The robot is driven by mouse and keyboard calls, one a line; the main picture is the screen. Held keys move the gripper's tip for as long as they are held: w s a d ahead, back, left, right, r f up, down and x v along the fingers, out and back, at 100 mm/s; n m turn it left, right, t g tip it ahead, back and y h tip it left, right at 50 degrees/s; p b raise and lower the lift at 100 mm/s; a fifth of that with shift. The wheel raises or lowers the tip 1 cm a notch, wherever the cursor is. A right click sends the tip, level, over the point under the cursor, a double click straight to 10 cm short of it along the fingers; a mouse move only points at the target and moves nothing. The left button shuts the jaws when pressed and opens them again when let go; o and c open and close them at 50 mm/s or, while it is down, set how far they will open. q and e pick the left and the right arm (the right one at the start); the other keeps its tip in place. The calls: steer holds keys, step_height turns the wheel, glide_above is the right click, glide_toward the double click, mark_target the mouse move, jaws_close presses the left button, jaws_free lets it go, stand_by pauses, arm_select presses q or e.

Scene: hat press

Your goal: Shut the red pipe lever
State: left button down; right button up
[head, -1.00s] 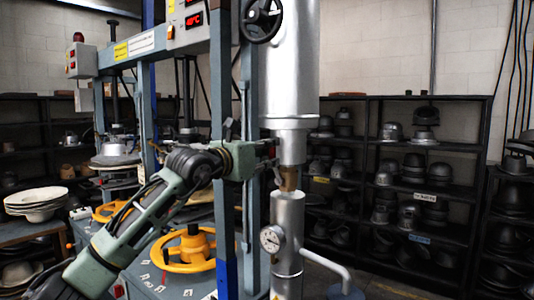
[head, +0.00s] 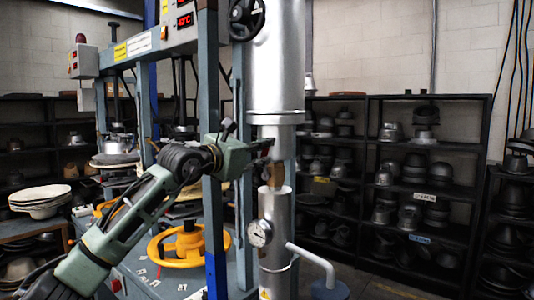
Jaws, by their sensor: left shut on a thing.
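A silver vertical pipe (head: 273,210) stands in the middle of the head view, with a brass valve piece (head: 275,172) between its lower section and the wide upper cylinder (head: 279,65). My left gripper (head: 267,151) reaches in from the left at the height of this valve. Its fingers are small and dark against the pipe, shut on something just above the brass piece. The red lever cannot be made out clearly; the gripper covers the spot by the valve. My right gripper is not in view.
A gauge (head: 259,233) sits on the lower pipe, with a side pipe (head: 312,255) bending right. A blue-grey press frame (head: 214,240) and yellow handwheel (head: 180,247) stand left of it. Black shelves (head: 365,180) with metal hat moulds line the back. A dark handwheel (head: 246,17) is above.

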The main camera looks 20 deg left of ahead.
arm_select(q)
steer(key=shift+s+d+f+m+b, duration=0.15)
steer(key=shift+d+f+m+b, duration=0.1)
steer(key=shift+d+m+b, duration=0.2)
steer(key=shift+s+d+f+m+b, duration=0.1)
steer(key=shift+d+f+m+b, duration=0.15)
steer(key=shift+d+m+b, duration=0.25)
steer(key=s+d+f+m+b, duration=0.1)
steer(key=d+f+m+b, duration=0.3)
steer(key=f+m+b, duration=0.3)
steer(key=shift+s+f+m+b, duration=0.35)
steer(key=shift+m+b, duration=0.55)
steer(key=shift+m, duration=1.95)
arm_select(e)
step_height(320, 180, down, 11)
arm_select(q)
steer(key=shift+f, duration=0.1)
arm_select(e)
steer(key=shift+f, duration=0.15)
arm_select(q)
steer(key=c, duration=1.7)
jaws_free()
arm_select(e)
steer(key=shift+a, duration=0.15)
